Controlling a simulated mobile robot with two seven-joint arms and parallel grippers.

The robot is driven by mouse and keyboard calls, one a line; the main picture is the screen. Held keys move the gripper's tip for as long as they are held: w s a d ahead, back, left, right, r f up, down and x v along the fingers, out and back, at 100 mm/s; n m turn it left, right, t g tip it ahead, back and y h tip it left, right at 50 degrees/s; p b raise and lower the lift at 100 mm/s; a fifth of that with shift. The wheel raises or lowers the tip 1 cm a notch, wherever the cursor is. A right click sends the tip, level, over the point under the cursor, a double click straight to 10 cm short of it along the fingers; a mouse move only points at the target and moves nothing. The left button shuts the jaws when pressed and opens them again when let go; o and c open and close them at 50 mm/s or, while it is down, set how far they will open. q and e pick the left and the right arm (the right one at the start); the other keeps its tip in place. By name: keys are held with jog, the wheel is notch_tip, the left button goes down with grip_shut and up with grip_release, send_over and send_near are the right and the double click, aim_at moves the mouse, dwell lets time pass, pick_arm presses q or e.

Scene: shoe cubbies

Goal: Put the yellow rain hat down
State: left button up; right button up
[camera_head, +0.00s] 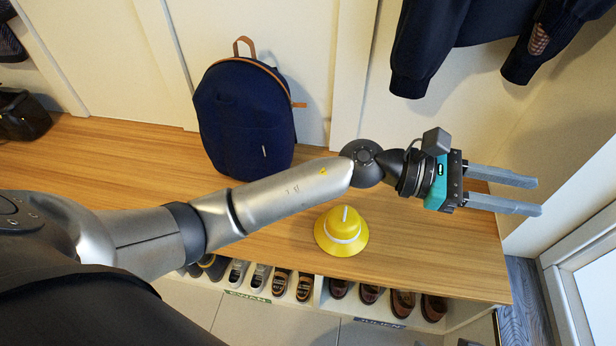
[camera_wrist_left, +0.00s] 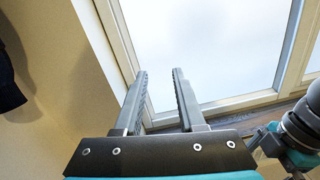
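The yellow rain hat (camera_head: 342,231) sits brim down on the wooden bench top, near its front edge, with a pale band around its crown. My left gripper (camera_head: 541,196) is to the right of the hat, past the bench's right end, with its arm stretched across behind the hat. Its two fingers are apart with nothing between them. In the left wrist view my left gripper (camera_wrist_left: 159,72) also shows open and empty, facing a window. The hat is not in the wrist view. My right gripper cannot be made out in the head view; a teal and black part shows at the wrist view's right edge.
The wooden bench (camera_head: 430,245) has free room right of the hat. A navy backpack (camera_head: 245,120) leans on the wall behind my arm. Several shoes (camera_head: 403,303) fill cubbies below. A dark jacket (camera_head: 440,40) hangs above. A window (camera_head: 595,285) is at the right.

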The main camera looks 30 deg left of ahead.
pick_arm(q)
jog(key=w+a+r+n+t+y, duration=0.1)
jog(key=w+a+n+t+y, duration=0.2)
jog(key=n+t, duration=0.5)
jog(key=w+a+r+n+t+y, duration=0.1)
jog(key=w+a+r+n+t, duration=0.25)
jog(key=n, duration=0.75)
jog(key=a+f+n+t+y, duration=0.2)
jog(key=a+f+n+y, duration=1)
jog(key=n, duration=0.5)
jog(key=s+a+f+n+g+y, duration=0.1)
jog(key=s+a+f+n+g, duration=0.3)
jog(key=s+f+n, duration=0.15)
jog(key=s+a+f+n+g+y, duration=0.1)
jog(key=s+a+f+n+g, duration=0.35)
jog(key=f, duration=0.25)
jog(key=s+f+n+g, duration=0.4)
jog(key=s+f+n, duration=0.1)
jog(key=s, duration=0.7)
jog(key=shift+s+f+g+h, duration=0.15)
jog(key=shift+f+g+h, duration=0.2)
jog(key=shift+f, duration=0.35)
jog(key=shift+d, duration=0.1)
